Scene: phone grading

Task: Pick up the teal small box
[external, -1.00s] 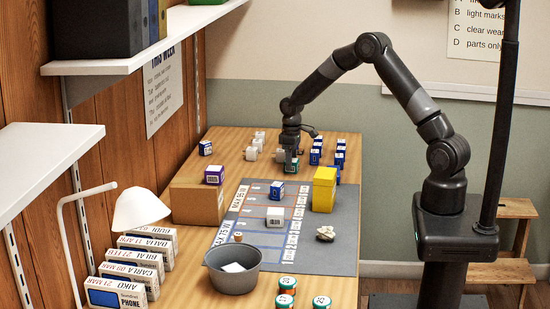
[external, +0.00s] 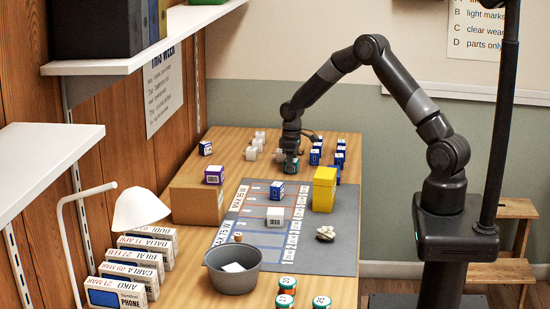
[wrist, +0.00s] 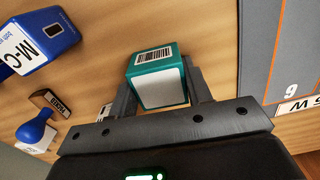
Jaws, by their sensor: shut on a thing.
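The teal small box (wrist: 158,78) has a white face and a barcode label on its teal top. In the wrist view it sits between the two fingers of my gripper (wrist: 160,95), which are shut on it. In the external view my gripper (external: 291,165) is low over the far part of the table, and the teal box (external: 291,168) is mostly hidden by it. I cannot tell whether the box touches the table.
Blue boxes (external: 315,157) stand to the right and white ones (external: 252,153) to the left. A grey mat (external: 341,236) with a yellow box (external: 324,189) lies nearer. In the wrist view a blue box (wrist: 42,38) and a blue-handled stamp (wrist: 33,130) lie left.

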